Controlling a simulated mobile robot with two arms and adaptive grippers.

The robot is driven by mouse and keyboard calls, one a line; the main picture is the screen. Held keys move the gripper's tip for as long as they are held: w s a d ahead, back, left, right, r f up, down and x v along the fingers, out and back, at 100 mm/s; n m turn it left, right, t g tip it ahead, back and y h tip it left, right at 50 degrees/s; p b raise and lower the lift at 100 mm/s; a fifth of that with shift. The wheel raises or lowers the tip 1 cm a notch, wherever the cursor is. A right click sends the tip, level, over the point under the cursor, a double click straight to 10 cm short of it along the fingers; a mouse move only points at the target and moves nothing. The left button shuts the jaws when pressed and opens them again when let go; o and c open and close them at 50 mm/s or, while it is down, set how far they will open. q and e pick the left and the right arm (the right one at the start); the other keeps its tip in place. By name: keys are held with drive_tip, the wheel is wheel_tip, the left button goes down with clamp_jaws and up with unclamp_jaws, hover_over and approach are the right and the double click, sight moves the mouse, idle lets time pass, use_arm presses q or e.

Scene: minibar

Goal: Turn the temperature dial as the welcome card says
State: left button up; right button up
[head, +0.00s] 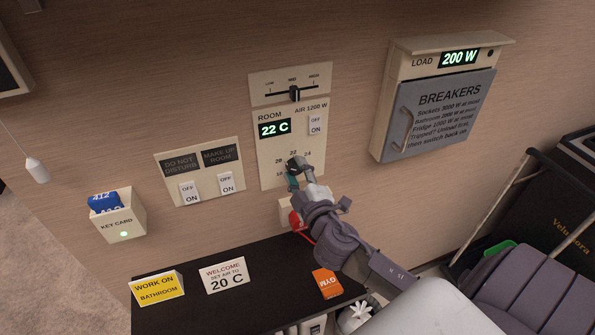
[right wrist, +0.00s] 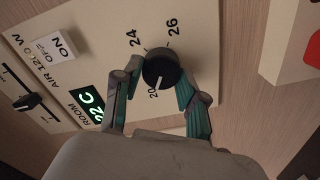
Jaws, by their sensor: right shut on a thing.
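The temperature dial (right wrist: 161,68) is a round black knob on the white room panel (head: 263,144). My right gripper (right wrist: 160,88) is shut on it, one finger on each side. In the head view, my right gripper (head: 299,172) partly covers the dial. In the right wrist view, the dial's white mark points down toward the 20; 24 and 26 show above, and 22 is hidden. The room display (head: 274,128) reads 22 C. The welcome card (head: 225,276) on the black counter says "Set air to 20 C". My left gripper is not in view.
Above the dial are an air switch (head: 316,125) and a slider (head: 294,94). A breaker box (head: 436,105) is at right, a key card holder (head: 118,224) at left.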

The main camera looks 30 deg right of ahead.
drive_tip(key=shift+f, duration=0.1)
idle(0.4)
drive_tip(key=o, duration=1.1)
drive_tip(key=shift+s, duration=0.1)
drive_tip(key=v, duration=1.2)
